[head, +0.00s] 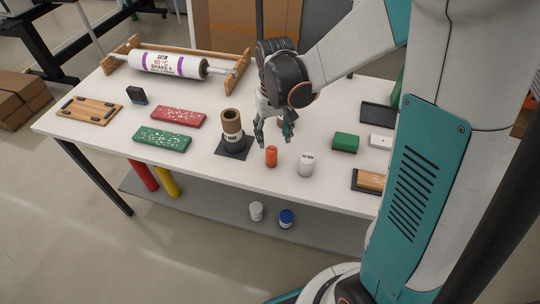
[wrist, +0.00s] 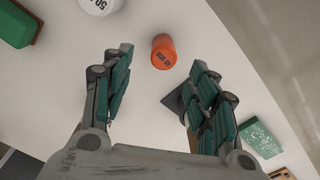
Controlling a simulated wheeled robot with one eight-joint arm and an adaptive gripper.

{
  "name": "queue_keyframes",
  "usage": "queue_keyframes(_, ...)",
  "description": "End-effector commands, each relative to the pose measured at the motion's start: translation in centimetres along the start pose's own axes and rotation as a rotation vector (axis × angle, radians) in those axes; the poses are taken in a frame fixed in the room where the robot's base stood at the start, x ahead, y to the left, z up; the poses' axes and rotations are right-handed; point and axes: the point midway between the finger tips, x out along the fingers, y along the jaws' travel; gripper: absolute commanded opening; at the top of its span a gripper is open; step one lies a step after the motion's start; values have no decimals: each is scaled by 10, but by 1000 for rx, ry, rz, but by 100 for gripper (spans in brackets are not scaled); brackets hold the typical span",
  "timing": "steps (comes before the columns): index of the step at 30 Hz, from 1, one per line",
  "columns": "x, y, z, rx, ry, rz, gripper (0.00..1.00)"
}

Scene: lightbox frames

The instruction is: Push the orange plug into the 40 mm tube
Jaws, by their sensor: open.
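The orange plug (head: 271,157) stands upright on the white table near its front edge. In the wrist view the orange plug (wrist: 162,58) shows dark lettering and lies beyond the fingertips, roughly between them. A brown cardboard tube (head: 232,122) with an open top stands upright on a dark square pad to the left of the plug; its label is too small to read. In the wrist view my right-hand finger covers most of it. My gripper (head: 274,132) is open and empty, pointing down above and just behind the plug, not touching it.
A white plug (head: 306,165) stands right of the orange one. A green block (head: 345,142) is farther right. Red (head: 179,117) and green (head: 162,139) speckled slabs lie left of the tube. A roller on a wooden stand (head: 168,64) is at the back left.

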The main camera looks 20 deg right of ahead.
Motion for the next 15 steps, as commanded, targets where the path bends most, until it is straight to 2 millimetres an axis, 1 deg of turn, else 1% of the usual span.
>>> queue_keyframes(1,10,0,0,0,0,0,54)
queue_keyframes(3,18,0,0,0,0,0,54)
queue_keyframes(11,31,-1,0,0,0,0,54)
queue_keyframes(15,48,-4,0,-1,1,0,54)
